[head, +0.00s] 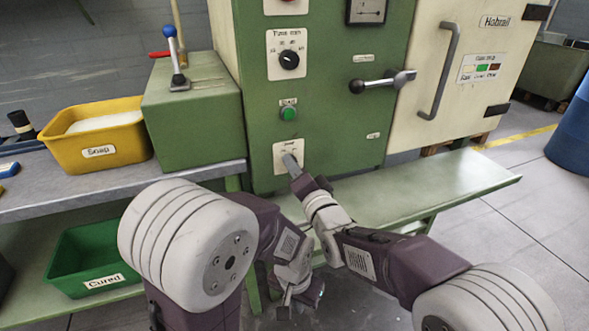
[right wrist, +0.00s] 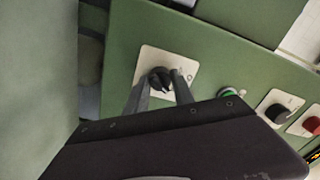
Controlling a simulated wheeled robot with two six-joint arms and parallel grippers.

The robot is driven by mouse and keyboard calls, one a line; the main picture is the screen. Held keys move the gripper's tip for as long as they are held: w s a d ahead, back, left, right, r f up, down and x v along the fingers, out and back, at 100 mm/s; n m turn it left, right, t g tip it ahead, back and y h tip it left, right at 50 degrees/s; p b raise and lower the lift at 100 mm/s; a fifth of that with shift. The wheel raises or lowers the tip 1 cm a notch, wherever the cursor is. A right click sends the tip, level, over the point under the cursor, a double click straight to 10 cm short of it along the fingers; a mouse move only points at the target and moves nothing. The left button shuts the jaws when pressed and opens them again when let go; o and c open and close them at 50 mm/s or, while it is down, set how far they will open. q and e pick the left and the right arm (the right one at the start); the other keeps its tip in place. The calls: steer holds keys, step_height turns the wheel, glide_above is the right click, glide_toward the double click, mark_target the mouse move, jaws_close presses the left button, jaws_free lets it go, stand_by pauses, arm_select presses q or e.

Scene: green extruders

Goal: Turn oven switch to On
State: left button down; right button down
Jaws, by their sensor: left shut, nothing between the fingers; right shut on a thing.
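The oven switch (right wrist: 159,80) is a black rotary knob on a white plate on the green oven front. In the head view its plate (head: 280,148) is low on the panel, and the knob is mostly hidden by my right gripper (head: 291,163). In the right wrist view my right gripper (right wrist: 159,92) has one grey finger on each side of the knob and is shut on it. Which marking the knob points to is too small to tell. My left gripper (head: 303,296) is shut and empty, low in front of the green bench, apart from the oven.
Above the switch are a green button (head: 288,113), a time knob (head: 289,60) and a lever handle (head: 382,82). The oven door (head: 455,75) is at right. A green ledge (head: 430,185) runs below. A yellow bin (head: 97,135) and a green lever box (head: 192,120) stand left.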

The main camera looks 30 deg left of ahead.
stand_by(0.3)
steer(key=c, duration=1.1)
jaws_free()
steer(key=shift+a, duration=0.1)
